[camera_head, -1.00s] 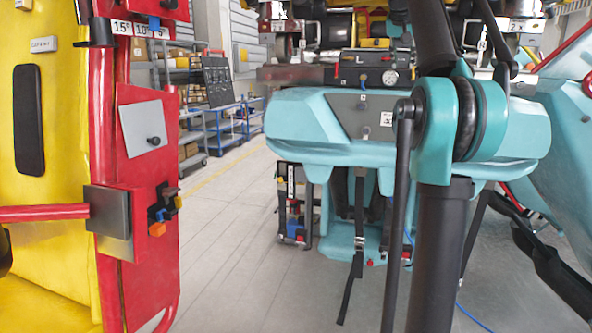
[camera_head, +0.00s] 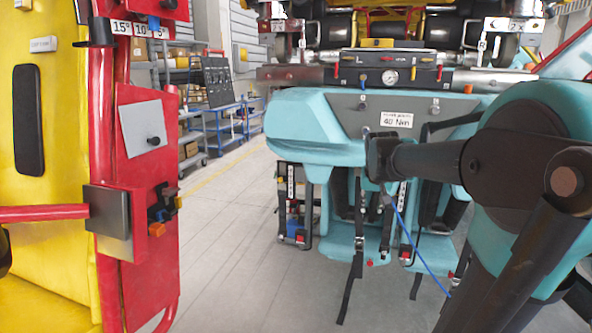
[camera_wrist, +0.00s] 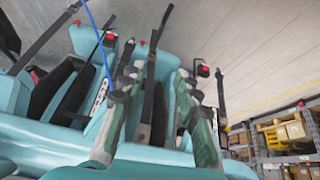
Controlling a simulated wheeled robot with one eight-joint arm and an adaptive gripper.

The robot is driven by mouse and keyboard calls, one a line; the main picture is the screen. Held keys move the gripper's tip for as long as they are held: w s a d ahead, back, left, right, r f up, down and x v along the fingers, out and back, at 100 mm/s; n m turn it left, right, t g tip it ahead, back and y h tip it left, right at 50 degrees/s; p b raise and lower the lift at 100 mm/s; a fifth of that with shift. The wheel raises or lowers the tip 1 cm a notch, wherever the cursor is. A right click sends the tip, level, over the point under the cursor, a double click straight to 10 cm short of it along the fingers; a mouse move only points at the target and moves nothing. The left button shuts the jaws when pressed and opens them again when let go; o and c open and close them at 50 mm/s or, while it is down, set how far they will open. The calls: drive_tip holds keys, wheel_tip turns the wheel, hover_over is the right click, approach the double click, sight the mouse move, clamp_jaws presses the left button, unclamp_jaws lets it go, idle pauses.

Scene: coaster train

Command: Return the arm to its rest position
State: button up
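In the wrist view my gripper (camera_wrist: 155,82) has its two grey-green fingers spread well apart. A black strap (camera_wrist: 149,100) shows in the gap between them, and no held object can be made out. In the head view my arm (camera_head: 440,160) comes in from the right, with a large teal joint and a dark link reaching left. Its dark end is in front of the teal coaster seat row (camera_head: 310,125). The fingers are hard to tell from the dark straps below in that view.
Black straps and red-buttoned buckles hang around the seats, and a thin blue cable (camera_head: 420,255) hangs low. A panel with a gauge (camera_head: 390,77) stands behind the seats. A red and yellow structure (camera_head: 145,200) fills the left. The grey floor (camera_head: 235,240) between is clear.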

drive_tip(key=s+a+f+n, duration=0.1)
drive_tip(key=s+a+f, duration=0.1)
drive_tip(key=s+f, duration=0.8)
drive_tip(key=s+a+f+g+y, duration=0.1)
drive_tip(key=s+a+f, duration=0.1)
drive_tip(key=s+f, duration=0.9)
drive_tip(key=shift+s+n, duration=0.4)
drive_tip(key=shift+s, duration=0.1)
drive_tip(key=shift+a, duration=0.1)
